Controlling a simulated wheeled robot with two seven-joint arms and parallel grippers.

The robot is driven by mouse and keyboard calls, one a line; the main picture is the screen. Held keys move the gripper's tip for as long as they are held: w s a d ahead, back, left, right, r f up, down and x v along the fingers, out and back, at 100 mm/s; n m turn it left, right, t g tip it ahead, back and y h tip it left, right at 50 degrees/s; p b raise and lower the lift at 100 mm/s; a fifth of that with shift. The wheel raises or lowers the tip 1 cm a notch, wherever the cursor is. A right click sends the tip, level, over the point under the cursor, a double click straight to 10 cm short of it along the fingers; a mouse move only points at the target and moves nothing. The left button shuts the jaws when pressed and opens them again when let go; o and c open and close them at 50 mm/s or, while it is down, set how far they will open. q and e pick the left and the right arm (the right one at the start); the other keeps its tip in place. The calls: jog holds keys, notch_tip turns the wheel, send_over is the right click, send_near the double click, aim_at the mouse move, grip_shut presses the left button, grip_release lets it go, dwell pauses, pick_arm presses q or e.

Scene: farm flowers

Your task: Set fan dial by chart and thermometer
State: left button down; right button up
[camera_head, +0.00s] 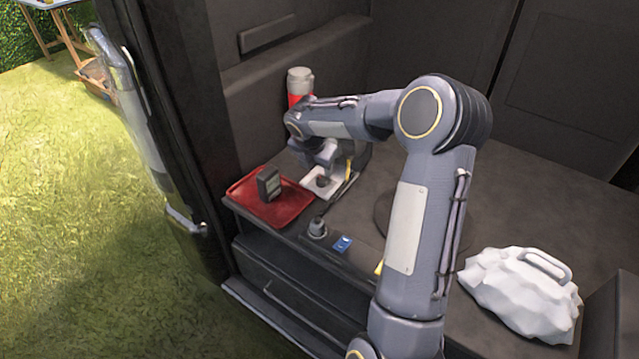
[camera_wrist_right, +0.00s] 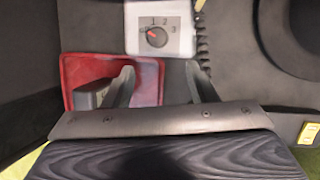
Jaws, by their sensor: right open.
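The fan dial is a dark round knob (camera_wrist_right: 156,37) with a red mark, on a white plate (camera_wrist_right: 132,28) with small numbers, in the right wrist view. Which number the mark points at is too small to tell. In the head view the white plate (camera_head: 344,185) lies beneath my right gripper (camera_head: 323,168). My right gripper (camera_wrist_right: 160,68) is open and empty, its fingertips short of the dial. A small dark device with a screen (camera_head: 268,184), perhaps the thermometer, stands on a red tray (camera_head: 281,213). I cannot pick out a chart. My left gripper is not seen.
A dark post borders the left.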

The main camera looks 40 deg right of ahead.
aim_at(321, 180)
jog(key=shift+n, duration=0.6)
jog(key=x, duration=0.9)
jog(key=shift+w+d+f+b, duration=0.2)
jog(key=shift+w+d+b, duration=0.15)
jog(key=shift+b, duration=0.05)
jog(key=c, duration=1)
